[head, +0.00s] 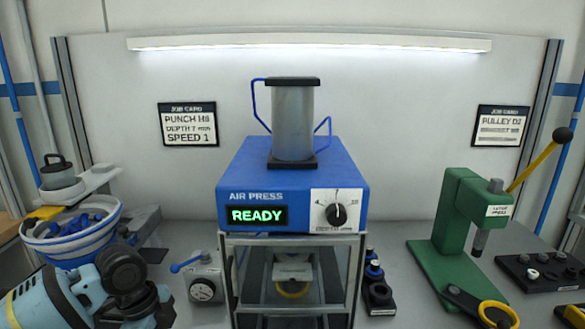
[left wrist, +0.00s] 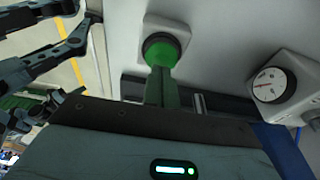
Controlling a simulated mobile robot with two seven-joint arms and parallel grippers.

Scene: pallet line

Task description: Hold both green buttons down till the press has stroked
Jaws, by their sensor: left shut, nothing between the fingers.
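The air press (head: 290,180) stands in the middle of the bench in the head view, with its display (head: 257,215) lit READY. In the left wrist view a round green button (left wrist: 166,48) sits on a pale square housing. My left gripper (left wrist: 160,72) is shut and empty, its green fingers pointing at this button and overlapping its lower edge in the picture. I cannot tell whether they touch it or press it down. In the head view my left arm fills the lower left corner, and neither green button shows.
A gauge box (left wrist: 277,85) stands right of the button in the wrist view, and beside the press in the head view (head: 205,285). A striped bowl of blue parts (head: 70,235) is at left. A green lever press (head: 460,220) stands at right.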

